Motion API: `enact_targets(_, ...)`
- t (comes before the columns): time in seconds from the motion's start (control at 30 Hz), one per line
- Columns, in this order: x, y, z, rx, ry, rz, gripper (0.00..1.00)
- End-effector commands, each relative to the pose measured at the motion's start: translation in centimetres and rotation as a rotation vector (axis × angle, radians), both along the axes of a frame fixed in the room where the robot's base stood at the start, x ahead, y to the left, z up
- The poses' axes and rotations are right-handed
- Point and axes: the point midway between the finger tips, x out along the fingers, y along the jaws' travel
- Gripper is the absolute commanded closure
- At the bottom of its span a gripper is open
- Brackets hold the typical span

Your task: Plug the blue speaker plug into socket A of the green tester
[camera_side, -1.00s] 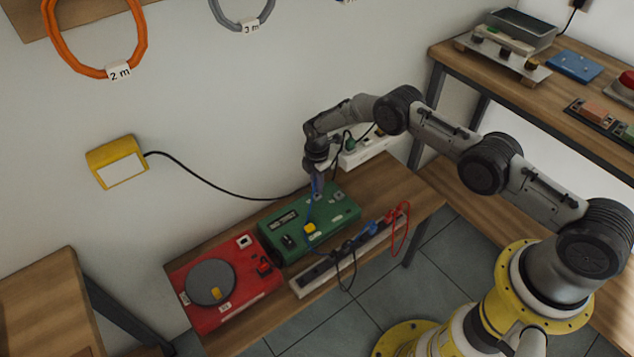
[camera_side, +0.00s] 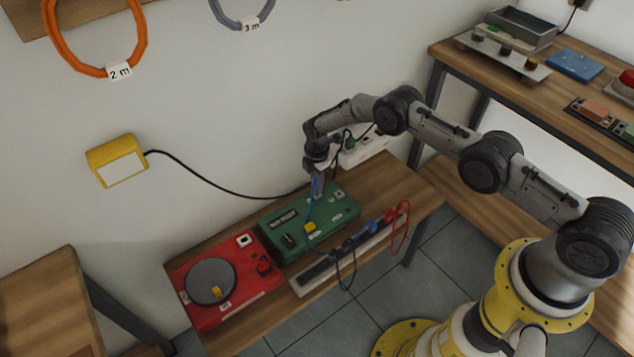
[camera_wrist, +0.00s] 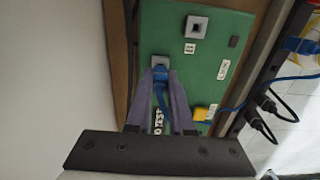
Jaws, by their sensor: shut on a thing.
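The green tester (camera_side: 335,218) lies on the low wooden bench; its top also fills much of the wrist view (camera_wrist: 200,70). My gripper (camera_side: 317,184) points down over its back part. In the wrist view my gripper (camera_wrist: 161,78) is shut on the blue plug (camera_wrist: 161,82), with a finger on each side. The plug's tip is at a grey square socket (camera_wrist: 160,61); I cannot tell whether it has entered. A second grey socket (camera_wrist: 197,27) is empty. The label beside it is too small to read surely, and the plugged-at socket's label is hidden.
A red box with a grey disc (camera_side: 210,282) sits left of the tester. A power strip (camera_side: 318,276) with black, blue and red leads runs along the bench front. The plug's blue cable (camera_wrist: 285,78) trails right past a yellow block (camera_wrist: 201,113). The wall is close behind.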

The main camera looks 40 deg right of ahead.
Motion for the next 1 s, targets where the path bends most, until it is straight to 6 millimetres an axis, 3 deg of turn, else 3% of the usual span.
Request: enact_targets(1.0,0.0,0.0,-1.2,0.0,0.001,0.0,1.0)
